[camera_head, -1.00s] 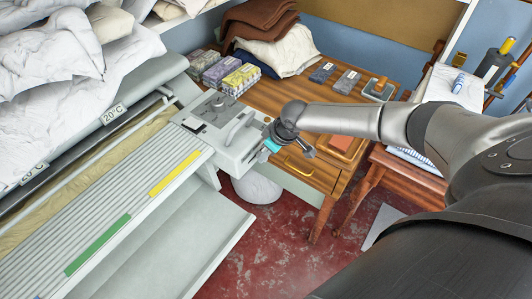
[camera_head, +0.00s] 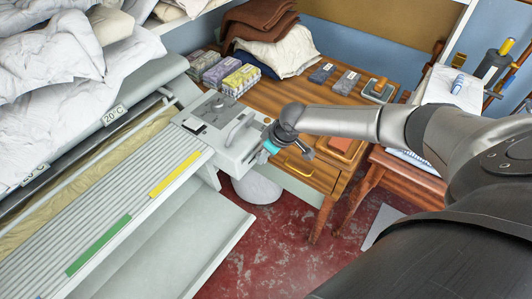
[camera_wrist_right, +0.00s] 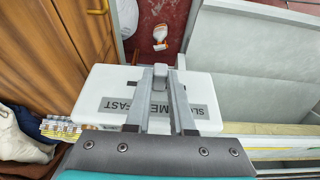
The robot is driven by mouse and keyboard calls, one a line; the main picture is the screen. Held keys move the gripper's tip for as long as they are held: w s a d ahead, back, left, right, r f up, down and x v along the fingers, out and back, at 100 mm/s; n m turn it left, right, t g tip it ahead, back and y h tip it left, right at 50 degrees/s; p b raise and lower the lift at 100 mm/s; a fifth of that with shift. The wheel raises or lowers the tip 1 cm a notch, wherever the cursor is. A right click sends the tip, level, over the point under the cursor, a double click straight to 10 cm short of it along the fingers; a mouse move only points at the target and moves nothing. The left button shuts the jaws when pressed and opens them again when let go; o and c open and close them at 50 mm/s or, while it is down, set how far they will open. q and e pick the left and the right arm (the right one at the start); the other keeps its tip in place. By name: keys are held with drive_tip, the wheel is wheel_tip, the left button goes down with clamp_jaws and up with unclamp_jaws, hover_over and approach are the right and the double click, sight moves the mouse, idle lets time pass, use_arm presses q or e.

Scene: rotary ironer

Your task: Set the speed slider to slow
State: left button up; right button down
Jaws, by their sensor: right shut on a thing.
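The ironer's pale control box (camera_head: 222,132) is at the right end of the machine in the head view. My right gripper (camera_head: 266,143) is at the box's right-hand face. In the right wrist view, the box's white panel (camera_wrist_right: 92,90) carries a grey label strip (camera_wrist_right: 160,109) with slow, medium and fast markings, partly covered by the fingers. The right gripper (camera_wrist_right: 160,76) is shut on the small grey slider knob, which is mostly hidden between the fingertips, near the middle of the panel. I cannot tell its exact setting. My left gripper is not in view.
A wooden desk (camera_head: 262,95) with boxes and folded cloth stands behind the box. A brass drawer handle (camera_head: 299,168) is close to the gripper. The ironer's slatted feed table (camera_head: 110,205) and a grey lower tray (camera_head: 190,240) lie left.

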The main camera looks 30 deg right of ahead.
drive_tip(key=a+p, duration=0.1)
drive_tip(key=s+a+p, duration=0.1)
drive_tip(key=a, duration=0.1)
drive_tip(key=shift+s, duration=0.1)
drive_tip(key=c, duration=0.8)
unclamp_jaws()
drive_tip(key=shift+a, duration=0.1)
drive_tip(key=shift+o, duration=0.2)
drive_tip(key=p+v, duration=0.3)
drive_tip(key=v, duration=1.2)
drive_tip(key=shift+s, duration=0.15)
